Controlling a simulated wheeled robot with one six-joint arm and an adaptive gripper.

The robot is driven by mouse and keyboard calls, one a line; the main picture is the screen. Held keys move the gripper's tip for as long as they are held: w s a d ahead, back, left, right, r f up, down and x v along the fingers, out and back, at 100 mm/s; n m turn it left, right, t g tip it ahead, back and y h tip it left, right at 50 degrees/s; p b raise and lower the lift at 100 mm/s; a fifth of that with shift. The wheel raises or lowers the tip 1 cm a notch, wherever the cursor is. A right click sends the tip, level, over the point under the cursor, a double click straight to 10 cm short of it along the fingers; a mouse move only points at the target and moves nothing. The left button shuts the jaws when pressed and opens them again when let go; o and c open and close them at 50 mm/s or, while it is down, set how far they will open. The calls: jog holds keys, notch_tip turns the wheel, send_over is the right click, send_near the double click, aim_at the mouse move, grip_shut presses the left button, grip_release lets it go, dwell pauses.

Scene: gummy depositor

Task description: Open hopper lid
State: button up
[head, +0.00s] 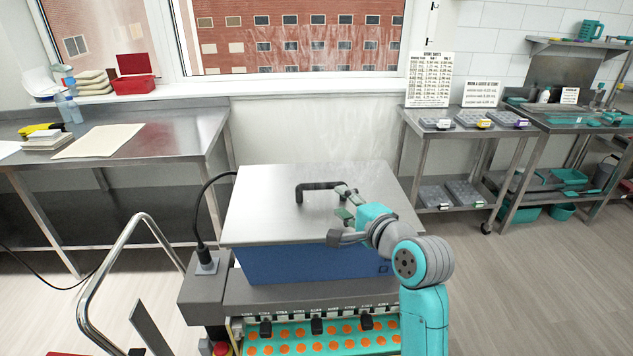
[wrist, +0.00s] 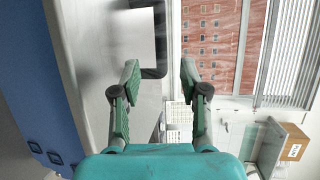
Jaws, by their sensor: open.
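The hopper lid (head: 262,218) is a flat silver metal plate lying closed on the blue hopper (head: 290,266). A black bar handle (head: 318,186) stands on the lid. In the wrist view the handle (wrist: 160,36) is upright in the picture, beyond the fingertips, with the lid (wrist: 95,50) to its left. My gripper (head: 345,201) is over the right part of the lid, close to the handle's right end. I cannot tell whether a finger touches the handle.
Below the hopper is a teal mold tray (head: 320,340) with orange cavities. A curved metal rail (head: 125,240) and a black cable (head: 203,205) stand to the left. A steel table (head: 150,150) is at the left and a steel cart (head: 450,135) at the right. The wall is behind.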

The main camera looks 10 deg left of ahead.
aim_at(323, 188)
jog(key=x, duration=1)
jog(key=shift+w+a, duration=0.2)
grip_shut()
